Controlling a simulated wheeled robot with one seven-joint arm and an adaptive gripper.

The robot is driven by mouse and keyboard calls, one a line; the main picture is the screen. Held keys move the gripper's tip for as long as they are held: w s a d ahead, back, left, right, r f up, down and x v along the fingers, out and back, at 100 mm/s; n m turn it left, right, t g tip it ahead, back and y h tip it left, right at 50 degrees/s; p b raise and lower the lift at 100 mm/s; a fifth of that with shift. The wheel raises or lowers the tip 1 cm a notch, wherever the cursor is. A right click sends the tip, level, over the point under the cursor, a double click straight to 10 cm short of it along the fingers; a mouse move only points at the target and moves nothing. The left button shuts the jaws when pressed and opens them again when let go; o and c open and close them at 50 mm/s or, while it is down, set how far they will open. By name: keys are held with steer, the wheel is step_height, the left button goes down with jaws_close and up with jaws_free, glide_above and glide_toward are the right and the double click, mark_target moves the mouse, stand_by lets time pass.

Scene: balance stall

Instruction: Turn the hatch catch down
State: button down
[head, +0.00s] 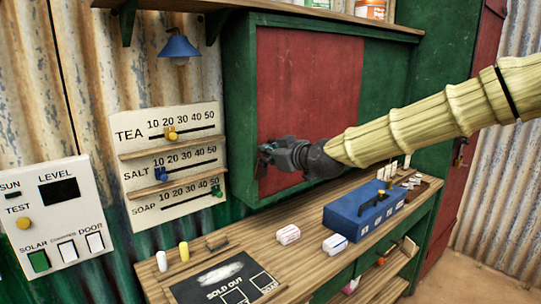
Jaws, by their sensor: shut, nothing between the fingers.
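The hatch (310,80) is a red panel in a green wooden frame above the counter. My gripper (266,152) is shut and empty at the lower left edge of the hatch, in front of the panel. A small dark part shows just at and below the fingertips; I cannot tell whether it is the hatch catch or part of my fingers. The catch is not clearly visible, and its angle and any contact with it cannot be made out. My arm reaches in from the right and covers the hatch's lower right part.
The counter (232,240) below holds a blue box (350,222), small packets (288,234) and a dark sold-out board (215,278). A price board (180,135) with sliders hangs left of the hatch, under a blue lamp (179,46). A switch panel (45,205) is far left.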

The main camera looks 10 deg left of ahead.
steer(key=shift+w+d+f+m, duration=0.15)
steer(key=shift+w+d+m, duration=0.3)
steer(key=shift+m, duration=0.15)
steer(key=shift+w+d+f+m+y, duration=0.1)
steer(key=shift+w+d+m+y, duration=0.1)
steer(key=shift+w+m+y, duration=0.15)
stand_by(0.5)
steer(key=shift+s, duration=0.1)
steer(key=s+d+r, duration=0.6)
steer(key=s, duration=0.1)
steer(key=shift+s+r, duration=0.2)
steer(key=shift+s, duration=0.1)
stand_by(0.4)
steer(key=shift+d, duration=0.1)
